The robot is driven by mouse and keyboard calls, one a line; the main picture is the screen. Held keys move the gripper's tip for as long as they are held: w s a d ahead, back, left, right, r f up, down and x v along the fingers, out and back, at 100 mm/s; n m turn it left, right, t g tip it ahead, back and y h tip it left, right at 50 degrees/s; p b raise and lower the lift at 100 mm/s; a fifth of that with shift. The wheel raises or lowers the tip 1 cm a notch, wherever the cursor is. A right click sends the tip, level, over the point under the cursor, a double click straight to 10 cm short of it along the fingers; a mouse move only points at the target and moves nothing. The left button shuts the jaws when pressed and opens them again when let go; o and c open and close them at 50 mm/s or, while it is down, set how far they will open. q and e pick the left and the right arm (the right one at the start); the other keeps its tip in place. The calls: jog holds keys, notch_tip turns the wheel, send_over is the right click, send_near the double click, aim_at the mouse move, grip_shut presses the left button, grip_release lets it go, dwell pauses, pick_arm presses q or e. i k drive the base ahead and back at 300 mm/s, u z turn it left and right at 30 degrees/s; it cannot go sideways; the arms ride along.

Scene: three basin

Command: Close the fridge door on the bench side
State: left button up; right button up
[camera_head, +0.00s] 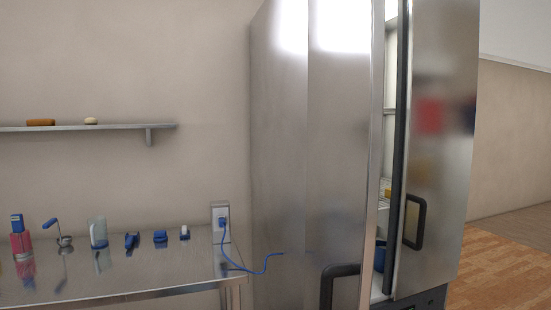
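The steel fridge (279,150) stands right of the bench. Its bench-side door (338,150) stands open, swung out toward me, with a dark handle (340,285) low near its free edge. A narrow strip of the lit interior (388,165) shows between the two doors. The other door (440,150) has a dark handle (413,222) and a dark edge strip; I cannot tell whether it is fully shut. Neither of my grippers is in view.
The steel bench (130,285) at left holds several small items, among them a red and blue bottle (20,240). A wall shelf (90,127) hangs above. Open wooden floor (505,260) lies at right.

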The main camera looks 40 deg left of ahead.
aim_at(346, 56)
jog(key=u, duration=1.05)
jog(key=i, duration=0.35)
jog(key=z, duration=0.05)
